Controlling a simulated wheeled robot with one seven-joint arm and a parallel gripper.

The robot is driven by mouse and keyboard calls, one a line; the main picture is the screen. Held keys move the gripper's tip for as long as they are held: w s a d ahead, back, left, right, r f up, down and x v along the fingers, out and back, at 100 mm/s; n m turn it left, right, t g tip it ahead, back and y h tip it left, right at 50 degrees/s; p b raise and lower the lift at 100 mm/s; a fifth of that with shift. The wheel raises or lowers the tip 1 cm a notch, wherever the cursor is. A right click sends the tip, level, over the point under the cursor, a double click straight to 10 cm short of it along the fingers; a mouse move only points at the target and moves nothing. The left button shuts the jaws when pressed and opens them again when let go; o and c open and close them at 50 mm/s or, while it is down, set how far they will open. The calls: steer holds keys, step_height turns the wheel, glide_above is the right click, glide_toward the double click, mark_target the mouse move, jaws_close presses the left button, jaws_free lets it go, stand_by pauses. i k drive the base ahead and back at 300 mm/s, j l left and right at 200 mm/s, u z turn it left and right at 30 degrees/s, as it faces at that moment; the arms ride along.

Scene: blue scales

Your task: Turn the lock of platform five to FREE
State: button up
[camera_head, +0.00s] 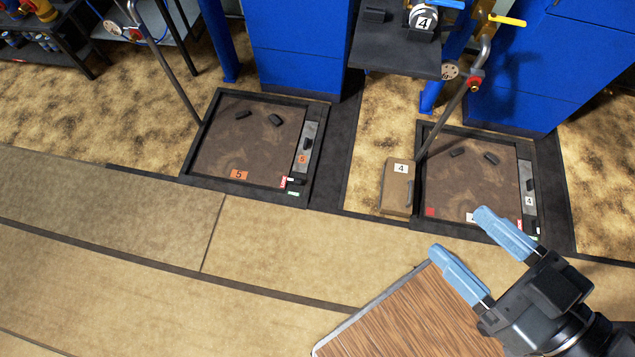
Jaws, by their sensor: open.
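Platform five (215,150) is a dark brown plate in a black frame, set in the floor at left centre. An orange "5" label (239,174) is at its front edge. A grey strip (311,132) along its right side bears a dark lock handle (307,144) and a small orange 5 tag. Small red, white and green markings (288,184) are at the strip's front end; their words are too small to read. My gripper (458,232), with light blue fingers, is open and empty at lower right, well away from the lock.
Platform four (470,180) lies to the right, with a similar strip. A tan case (397,187) labelled 4 stands at its left edge. Blue cabinets (297,45) and a dark shelf (395,50) stand behind. A wood-grain surface (405,325) is below my gripper. The floor before platform five is clear.

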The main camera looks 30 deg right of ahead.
mark_target(295, 181)
steer(key=k+l, duration=0.1)
steer(key=j+z, duration=0.1)
steer(key=z, duration=0.45)
steer(key=i+j+z, duration=0.2)
steer(key=j, duration=0.15)
steer(key=i+j+z, duration=0.25)
steer(key=j, duration=0.15)
steer(key=j+z, duration=0.2)
steer(key=j, duration=0.2)
steer(key=i+j, duration=0.1)
steer(key=j, duration=0.4)
steer(key=i+j, duration=0.15)
steer(key=j, duration=0.35)
steer(key=i+j+z, duration=0.1)
steer(key=j, duration=0.4)
steer(key=i+j, duration=0.1)
steer(key=j, duration=0.4)
steer(key=i+j, duration=0.1)
steer(key=j, duration=0.45)
steer(key=i+j+z, duration=0.1)
steer(key=j, duration=0.4)
